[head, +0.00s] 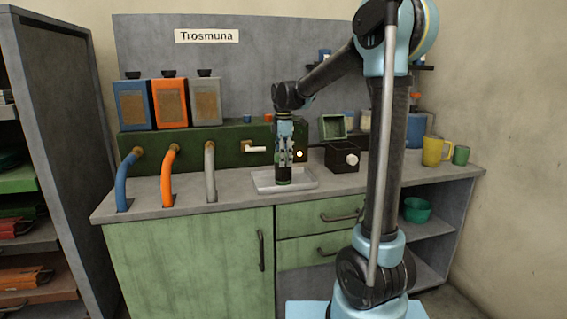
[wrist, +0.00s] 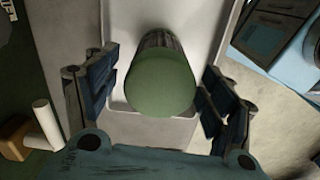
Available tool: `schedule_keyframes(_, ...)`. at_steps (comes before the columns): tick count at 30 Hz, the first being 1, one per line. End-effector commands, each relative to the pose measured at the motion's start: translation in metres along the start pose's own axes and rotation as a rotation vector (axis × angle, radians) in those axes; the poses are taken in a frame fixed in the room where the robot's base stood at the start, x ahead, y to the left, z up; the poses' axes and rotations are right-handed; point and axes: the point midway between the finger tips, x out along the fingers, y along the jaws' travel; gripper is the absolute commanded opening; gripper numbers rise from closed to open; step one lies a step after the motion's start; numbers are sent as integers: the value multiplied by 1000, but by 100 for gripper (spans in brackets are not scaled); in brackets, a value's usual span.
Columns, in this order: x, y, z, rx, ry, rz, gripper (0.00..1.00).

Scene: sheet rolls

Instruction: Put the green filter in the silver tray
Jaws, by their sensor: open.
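The green filter (wrist: 162,82) has a round green end and a darker ribbed body. In the wrist view it stands between my fingers, over the floor of the silver tray (wrist: 118,25). In the head view the tray (head: 303,181) sits on the counter, and the lower end of the filter (head: 283,181) shows inside its outline. My gripper (head: 284,160) points down over the tray. In the wrist view its blue fingers (wrist: 154,90) are spread on both sides of the filter. The right finger is very close to it; I cannot tell whether they touch.
A green housing (head: 225,150) with blue, orange and grey hoses stands behind the tray. A dark box (head: 342,158) with a white knob and an open green lid (head: 333,126) is right of it. A yellow mug (head: 433,151) stands further right.

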Motion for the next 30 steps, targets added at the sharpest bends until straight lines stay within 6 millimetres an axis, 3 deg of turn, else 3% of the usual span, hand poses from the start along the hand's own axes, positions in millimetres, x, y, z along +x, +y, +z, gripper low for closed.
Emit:
schedule_keyframes(16, -93, 0, -1, -2, 0, 0, 76)
schedule_keyframes(26, -110, -1, 0, 0, 0, 0, 76)
schedule_keyframes(30, -108, -13, 10, 52, 1, 5, 76)
